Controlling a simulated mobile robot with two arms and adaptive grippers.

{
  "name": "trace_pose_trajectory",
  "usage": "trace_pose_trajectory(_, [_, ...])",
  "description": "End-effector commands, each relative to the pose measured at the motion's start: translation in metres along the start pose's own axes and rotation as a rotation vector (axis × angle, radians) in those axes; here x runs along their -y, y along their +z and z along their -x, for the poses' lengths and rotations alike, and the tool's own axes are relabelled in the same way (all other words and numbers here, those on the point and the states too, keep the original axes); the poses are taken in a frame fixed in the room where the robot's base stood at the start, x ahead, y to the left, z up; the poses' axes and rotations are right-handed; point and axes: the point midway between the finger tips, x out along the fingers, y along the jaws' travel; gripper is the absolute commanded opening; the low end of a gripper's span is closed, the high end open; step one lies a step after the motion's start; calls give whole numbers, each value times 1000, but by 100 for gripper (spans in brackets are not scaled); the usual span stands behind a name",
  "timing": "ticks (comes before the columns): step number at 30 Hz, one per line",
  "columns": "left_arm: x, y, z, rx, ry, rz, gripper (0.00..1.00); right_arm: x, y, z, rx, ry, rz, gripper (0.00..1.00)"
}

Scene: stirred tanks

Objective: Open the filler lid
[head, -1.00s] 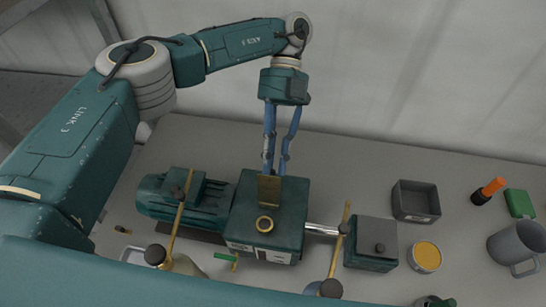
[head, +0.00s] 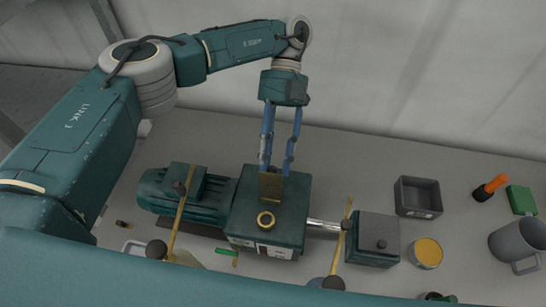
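The green gearbox housing (head: 244,205) sits mid-table with a brass ring (head: 265,220) on its top, which looks like the filler mouth. A brass plate (head: 270,189), which looks like the filler lid, stands up behind the ring, tilted away from it. My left gripper (head: 276,170) points down just above and behind the plate. Its two blue fingers are apart, with the plate's top edge near their tips. Whether a fingertip touches the plate, I cannot tell. My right gripper is not in view.
A green motor (head: 187,195) adjoins the housing on the left. A shaft (head: 323,225) leads right to a grey block (head: 373,241). Further right are an open grey box (head: 418,197), a yellow-topped tin (head: 426,252), an orange-handled tool (head: 490,187) and a grey mug (head: 515,245).

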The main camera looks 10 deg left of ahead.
Motion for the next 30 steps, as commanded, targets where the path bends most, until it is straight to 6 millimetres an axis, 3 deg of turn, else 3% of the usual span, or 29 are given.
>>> trace_pose_trajectory(5, [0,-10,11,4,0,-2,35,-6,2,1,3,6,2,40])
trace_pose_trajectory(18, [-5,-64,62,1,0,1,35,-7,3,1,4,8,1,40])
trace_pose_trajectory(30, [-5,-70,68,-3,-3,0,35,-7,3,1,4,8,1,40])
